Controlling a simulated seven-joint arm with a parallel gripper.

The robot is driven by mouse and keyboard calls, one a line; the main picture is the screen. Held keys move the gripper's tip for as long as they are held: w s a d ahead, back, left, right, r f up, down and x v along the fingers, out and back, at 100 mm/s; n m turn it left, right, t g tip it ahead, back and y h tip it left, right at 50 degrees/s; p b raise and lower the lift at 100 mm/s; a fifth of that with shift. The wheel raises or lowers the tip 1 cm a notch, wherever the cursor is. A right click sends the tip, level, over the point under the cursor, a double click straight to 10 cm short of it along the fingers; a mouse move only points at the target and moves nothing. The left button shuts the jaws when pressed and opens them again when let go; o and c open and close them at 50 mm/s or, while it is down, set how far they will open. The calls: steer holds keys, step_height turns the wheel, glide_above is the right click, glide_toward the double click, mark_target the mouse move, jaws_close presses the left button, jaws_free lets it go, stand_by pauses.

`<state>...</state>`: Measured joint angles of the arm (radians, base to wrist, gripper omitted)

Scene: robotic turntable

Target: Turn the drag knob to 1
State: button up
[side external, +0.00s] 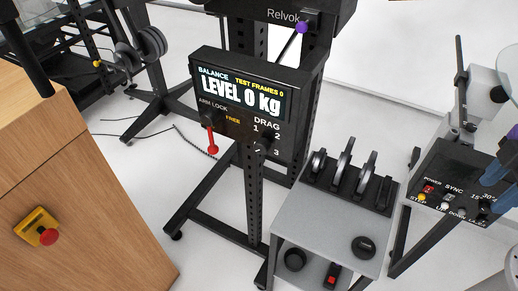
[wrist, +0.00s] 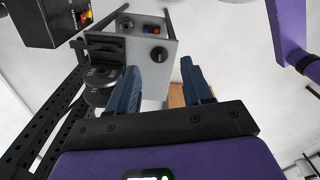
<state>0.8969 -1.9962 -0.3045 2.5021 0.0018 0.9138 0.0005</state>
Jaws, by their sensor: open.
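The drag knob (side external: 264,142) is a small dark knob below the word DRAG on the black balance panel (side external: 197,66), with numbers 1, 2 and 3 around it. Its pointer direction is too small to read. The panel's display reads LEVEL 0 kg. My gripper (wrist: 161,82) is open with two blue fingers apart and nothing visibly held between them. In the side view only the blue fingers (side external: 500,165) show at the right edge, above the sync panel and well away from the drag knob. I cannot make out the drag knob in the wrist view.
A red lever (side external: 211,139) hangs under ARM LOCK, left of the drag knob. A grey cart (side external: 318,240) with dark knobs stands below right. The sync panel (side external: 452,190) is at right. A wooden cabinet (side external: 95,190) with an emergency button (side external: 48,237) stands at left.

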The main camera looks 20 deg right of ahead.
steer(key=shift+o, duration=0.8)
steer(key=shift+w+a, duration=0.2)
steer(key=w+a+n+t+h, duration=0.45)
steer(key=w+a+n, duration=0.25)
steer(key=w+a, duration=1.3)
steer(key=w+a+f+n+t+h, duration=0.1)
steer(key=a+f+n, duration=0.1)
steer(key=a, duration=0.4)
steer(key=w+a+f+n+t+h, duration=0.1)
steer(key=w+a+h, duration=0.1)
steer(key=a, duration=0.5)
steer(key=n+t+h, duration=0.2)
steer(key=n+t, duration=0.1)
glide_toward(260, 147)
steer(key=shift+n+t, duration=0.25)
steer(key=shift+n, duration=0.05)
steer(key=x, duration=1)
steer(key=shift+s+f, duration=0.15)
steer(key=shift+f, duration=0.1)
steer(key=shift+c, duration=0.3)
steer(key=c, duration=1)
